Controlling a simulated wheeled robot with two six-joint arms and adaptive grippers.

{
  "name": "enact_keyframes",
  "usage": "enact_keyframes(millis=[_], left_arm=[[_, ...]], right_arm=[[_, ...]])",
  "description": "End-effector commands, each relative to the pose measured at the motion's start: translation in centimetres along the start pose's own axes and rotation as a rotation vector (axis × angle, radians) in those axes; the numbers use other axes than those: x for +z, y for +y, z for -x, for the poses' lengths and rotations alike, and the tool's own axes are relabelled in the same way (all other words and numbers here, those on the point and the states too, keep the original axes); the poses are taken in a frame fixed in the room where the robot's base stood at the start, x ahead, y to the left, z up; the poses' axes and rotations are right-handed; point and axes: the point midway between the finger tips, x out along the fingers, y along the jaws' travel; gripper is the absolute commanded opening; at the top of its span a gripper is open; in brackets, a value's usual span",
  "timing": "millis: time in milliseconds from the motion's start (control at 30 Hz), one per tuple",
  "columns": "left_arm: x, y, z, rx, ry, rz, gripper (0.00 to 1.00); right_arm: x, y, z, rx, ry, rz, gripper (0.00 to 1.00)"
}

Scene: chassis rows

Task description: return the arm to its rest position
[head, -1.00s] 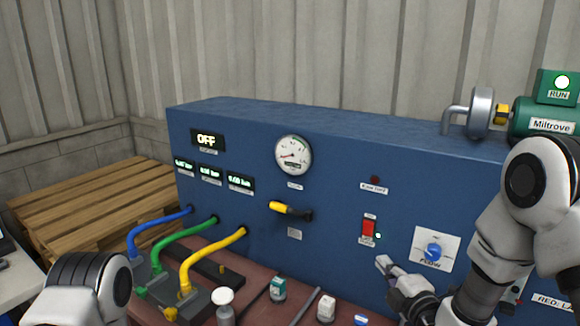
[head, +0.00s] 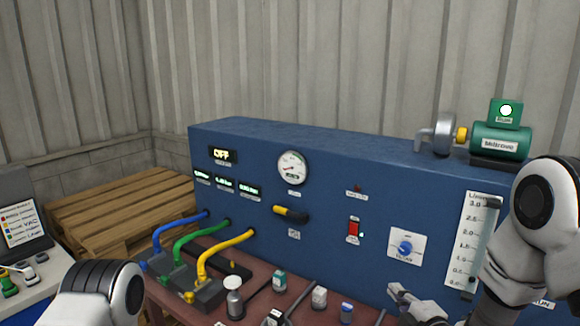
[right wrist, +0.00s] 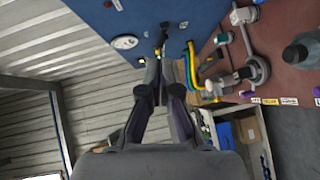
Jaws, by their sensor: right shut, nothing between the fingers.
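My right arm comes in from the right in the head view, and its right gripper (head: 398,291) is low in front of the blue panel (head: 330,180), below the flow knob (head: 405,247). The gripper is shut and empty. It also shows in the right wrist view (right wrist: 159,62), its fingers closed together and pointing towards the panel. Whether it touches the panel cannot be told, but it holds nothing. A link of my left arm shows at the lower left of the head view. The left gripper is out of sight.
A red switch (head: 353,230), yellow-tipped lever (head: 290,213) and gauge (head: 293,167) are on the panel. Blue, green and yellow hoses (head: 225,250) curve at its left. Several small items stand on the red-brown bench (head: 262,310). A wooden pallet (head: 120,195) lies behind left.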

Motion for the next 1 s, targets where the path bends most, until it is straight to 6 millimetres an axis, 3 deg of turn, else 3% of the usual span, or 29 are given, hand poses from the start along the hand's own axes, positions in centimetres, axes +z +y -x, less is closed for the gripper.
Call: enact_keyframes(millis=[267,467,567,700,800,967,1000], left_arm=[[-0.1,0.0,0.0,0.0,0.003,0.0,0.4],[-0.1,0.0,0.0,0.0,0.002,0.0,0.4],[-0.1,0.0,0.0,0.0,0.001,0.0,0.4],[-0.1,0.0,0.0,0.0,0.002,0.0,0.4],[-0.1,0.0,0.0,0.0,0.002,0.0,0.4],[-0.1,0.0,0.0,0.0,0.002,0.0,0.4],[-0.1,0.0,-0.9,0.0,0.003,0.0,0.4]], right_arm=[[1.0,-9.0,2.5,-0.247,-0.099,-0.297,0.0],[1.7,-17.5,7.0,-0.479,-0.273,-0.594,0.0],[1.9,-22.8,11.0,-0.616,-0.433,-0.785,0.0],[1.9,-29.0,18.0,-0.774,-0.725,-1.037,0.0],[1.6,-31.9,22.6,-0.839,-0.931,-1.168,0.0],[1.0,-35.0,29.7,-0.887,-1.262,-1.316,0.0],[1.1,-36.3,30.8,-0.887,-1.323,-1.338,0.0]])
